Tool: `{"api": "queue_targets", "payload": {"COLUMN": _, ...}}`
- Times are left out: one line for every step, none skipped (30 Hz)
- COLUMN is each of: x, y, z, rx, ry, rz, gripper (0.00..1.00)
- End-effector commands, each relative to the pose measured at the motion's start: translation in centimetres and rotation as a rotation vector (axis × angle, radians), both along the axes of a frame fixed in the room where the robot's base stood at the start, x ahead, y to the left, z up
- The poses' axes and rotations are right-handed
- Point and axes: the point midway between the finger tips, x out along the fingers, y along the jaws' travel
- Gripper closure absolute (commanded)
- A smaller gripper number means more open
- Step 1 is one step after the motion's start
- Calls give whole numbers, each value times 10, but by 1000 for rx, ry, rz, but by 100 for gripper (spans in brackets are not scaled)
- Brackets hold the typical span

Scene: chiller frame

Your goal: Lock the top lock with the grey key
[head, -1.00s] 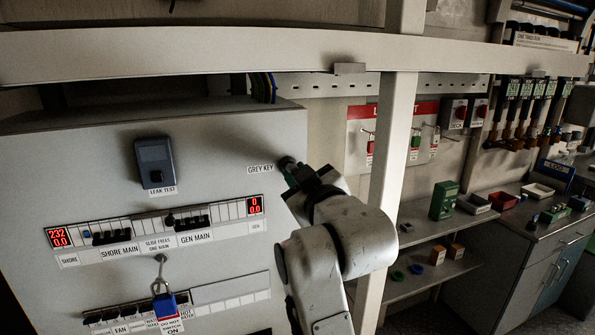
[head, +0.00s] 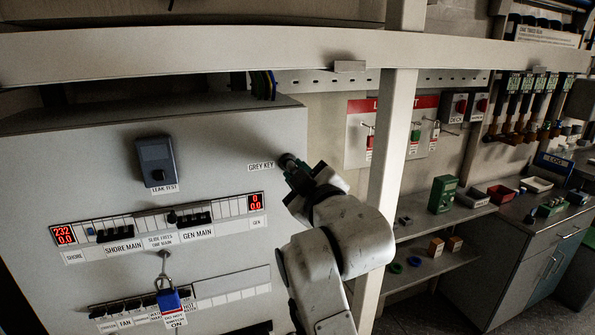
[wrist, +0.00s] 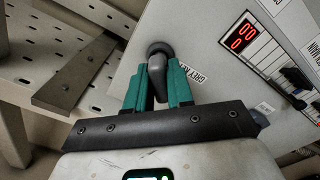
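The grey key (wrist: 158,72) is a dark grey piece with a round end, at the panel face beside its "GREY KEY" label (head: 261,167). My gripper (head: 291,165) is at the panel's right side, just right of that label. In the wrist view my gripper (wrist: 159,72) has its green fingers on both sides of the key, with no clear gap. In the head view my gripper hides the key. I cannot tell for certain which part is the top lock. A blue padlock (head: 168,300) with a tag hangs low on the panel.
The panel carries breaker rows, red displays (head: 63,235) and a leak test box (head: 157,160). A pale upright post (head: 391,150) stands right of my gripper, with a horizontal beam (head: 220,52) above. Shelves and a cabinet (head: 530,245) are further right.

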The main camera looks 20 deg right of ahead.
Motion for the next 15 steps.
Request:
{"api": "queue_targets", "payload": {"x": 0, "y": 0, "z": 0, "rx": 1, "ry": 1, "rz": -1, "gripper": 81}}
{"api": "queue_targets", "payload": {"x": 0, "y": 0, "z": 0, "rx": 1, "ry": 1, "rz": -1, "gripper": 81}}
{"api": "queue_targets", "payload": {"x": 0, "y": 0, "z": 0, "rx": 1, "ry": 1, "rz": -1, "gripper": 81}}
{"api": "queue_targets", "payload": {"x": 0, "y": 0, "z": 0, "rx": 1, "ry": 1, "rz": -1, "gripper": 81}}
{"api": "queue_targets", "payload": {"x": 0, "y": 0, "z": 0, "rx": -2, "ry": 1, "rz": -1, "gripper": 81}}
{"api": "queue_targets", "payload": {"x": 0, "y": -1, "z": 0, "rx": -10, "ry": 1, "rz": -1, "gripper": 81}}
{"api": "queue_targets", "payload": {"x": 0, "y": -1, "z": 1, "rx": -20, "ry": 1, "rz": -1, "gripper": 81}}
{"api": "queue_targets", "payload": {"x": 0, "y": -1, "z": 1, "rx": -33, "ry": 1, "rz": -2, "gripper": 81}}
{"api": "queue_targets", "payload": {"x": 0, "y": -1, "z": 2, "rx": -57, "ry": 1, "rz": -2, "gripper": 81}}
{"api": "queue_targets", "payload": {"x": 0, "y": -1, "z": 2, "rx": -76, "ry": 1, "rz": -1, "gripper": 81}}
{"api": "queue_targets", "payload": {"x": 0, "y": -1, "z": 2, "rx": -97, "ry": 2, "rz": -2, "gripper": 81}}
{"api": "queue_targets", "payload": {"x": 0, "y": -1, "z": 1, "rx": -123, "ry": 3, "rz": -1, "gripper": 81}}
{"api": "queue_targets", "payload": {"x": 0, "y": -2, "z": 1, "rx": -143, "ry": 4, "rz": -2, "gripper": 81}}
{"api": "queue_targets", "payload": {"x": 0, "y": -2, "z": 1, "rx": -161, "ry": 4, "rz": -2, "gripper": 81}}
{"api": "queue_targets", "payload": {"x": 0, "y": -1, "z": 1, "rx": -185, "ry": 3, "rz": -1, "gripper": 81}}
